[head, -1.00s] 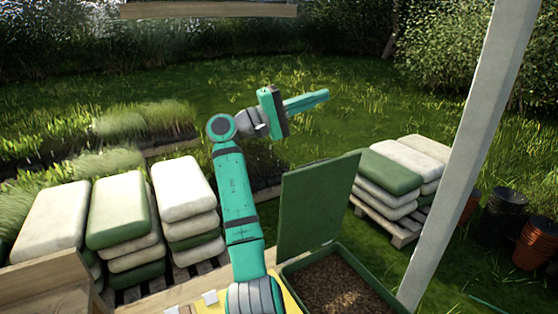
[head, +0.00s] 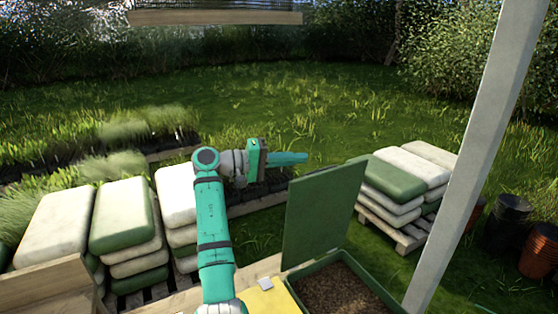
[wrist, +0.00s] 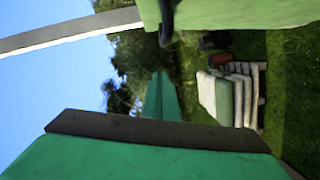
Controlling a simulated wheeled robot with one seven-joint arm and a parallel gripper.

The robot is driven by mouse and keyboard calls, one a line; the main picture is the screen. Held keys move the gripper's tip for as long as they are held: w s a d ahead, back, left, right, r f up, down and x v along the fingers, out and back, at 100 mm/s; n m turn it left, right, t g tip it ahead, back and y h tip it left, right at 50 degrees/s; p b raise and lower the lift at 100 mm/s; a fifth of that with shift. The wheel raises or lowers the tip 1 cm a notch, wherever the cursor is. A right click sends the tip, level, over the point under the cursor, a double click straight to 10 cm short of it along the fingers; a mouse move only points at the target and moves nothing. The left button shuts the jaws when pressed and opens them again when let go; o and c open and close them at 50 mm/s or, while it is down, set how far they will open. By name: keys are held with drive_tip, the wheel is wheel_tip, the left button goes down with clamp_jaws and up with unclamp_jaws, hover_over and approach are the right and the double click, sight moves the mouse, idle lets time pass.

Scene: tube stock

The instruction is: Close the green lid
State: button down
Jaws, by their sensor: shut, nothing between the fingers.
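The green lid (head: 325,212) stands upright, open, at the back left edge of a green bin (head: 372,280) in the head view. The bin holds brown, crumbly material (head: 343,290). My gripper (head: 304,158) is shut and empty, pointing right, and appears above the lid's top left corner in the picture; its depth from the lid is hard to judge. In the wrist view, which is turned sideways, the shut teal fingers (wrist: 162,98) show in the middle. A green panel (wrist: 245,12) along the top there looks like the lid, apart from the fingers.
A pale post (head: 470,150) rises right of the bin. Stacked white and green sacks stand on pallets at left (head: 125,220) and behind right (head: 395,178). Dark and terracotta pots (head: 538,250) stand at far right. A yellow surface (head: 270,300) adjoins the bin. Open grass lies behind.

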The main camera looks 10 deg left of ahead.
drive_tip(key=shift+s+d+f, duration=0.3)
drive_tip(key=shift+s+d, duration=0.4)
drive_tip(key=shift+d, duration=0.1)
drive_tip(key=shift+s+d+f, duration=0.3)
drive_tip(key=shift+s+d, duration=0.35)
drive_tip(key=shift+d, duration=0.1)
